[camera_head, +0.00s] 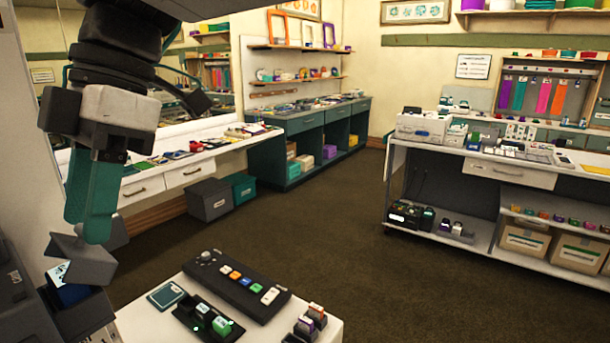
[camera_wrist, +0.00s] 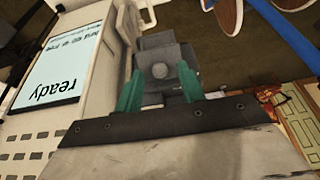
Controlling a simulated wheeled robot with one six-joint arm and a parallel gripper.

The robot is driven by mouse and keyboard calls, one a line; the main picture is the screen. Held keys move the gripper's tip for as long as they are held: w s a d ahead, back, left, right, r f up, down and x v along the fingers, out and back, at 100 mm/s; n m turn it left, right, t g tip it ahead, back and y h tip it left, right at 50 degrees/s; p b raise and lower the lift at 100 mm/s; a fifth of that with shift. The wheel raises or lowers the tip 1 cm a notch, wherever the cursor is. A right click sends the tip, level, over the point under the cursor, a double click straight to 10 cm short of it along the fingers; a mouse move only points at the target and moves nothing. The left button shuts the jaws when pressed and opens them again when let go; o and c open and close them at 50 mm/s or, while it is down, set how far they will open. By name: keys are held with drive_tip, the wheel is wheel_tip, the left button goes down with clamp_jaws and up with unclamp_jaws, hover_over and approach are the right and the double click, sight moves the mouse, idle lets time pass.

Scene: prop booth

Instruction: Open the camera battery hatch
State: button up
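My gripper (camera_head: 88,228) hangs down at the left of the head view, its teal fingers just above a grey angular part (camera_head: 82,256). Below that part, a blue block (camera_head: 68,294) shows in a dark grey body (camera_head: 82,316). I cannot tell which piece is the battery hatch. In the wrist view my gripper (camera_wrist: 160,86) has its fingers apart.
A white machine with a "ready" screen (camera_wrist: 68,62) stands close to the left finger in the wrist view. A white stand (camera_head: 155,322) carries a black button panel (camera_head: 236,284) and small blocks. A white cart (camera_head: 475,165) is at right. The brown floor between is clear.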

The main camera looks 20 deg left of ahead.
sight(98, 249)
clamp_jaws()
drive_tip(key=shift+w, duration=0.1)
drive_tip(key=shift+w+d+f+g+y, duration=0.15)
drive_tip(key=shift+w+g, duration=0.25)
drive_tip(key=shift+g, duration=0.25)
drive_tip(key=shift+w+d+f+g+y, duration=0.15)
drive_tip(key=shift+w+g, duration=0.25)
drive_tip(key=shift+g, duration=0.25)
drive_tip(key=shift+w+d+f+g+y, duration=0.1)
drive_tip(key=shift+w+f+g+y, duration=0.1)
drive_tip(key=shift+w+g, duration=0.3)
drive_tip(key=shift+w+d+f+g+y, duration=0.1)
drive_tip(key=shift+w+f+g+y, duration=0.15)
drive_tip(key=shift+g, duration=0.45)
drive_tip(key=shift+w+d+f+g+y, duration=0.1)
drive_tip(key=shift+w+f+g+y, duration=0.55)
drive_tip(key=shift+g, duration=0.8)
drive_tip(key=shift+w+d+f+g+y, duration=0.1)
drive_tip(key=shift+w+f+g+y, duration=0.15)
drive_tip(key=shift+f+g, duration=0.9)
drive_tip(key=shift+w+d+f+g+y, duration=0.1)
drive_tip(key=shift+w+f+g+y, duration=0.35)
drive_tip(key=shift+g, duration=1.25)
drive_tip(key=shift+f, duration=0.15)
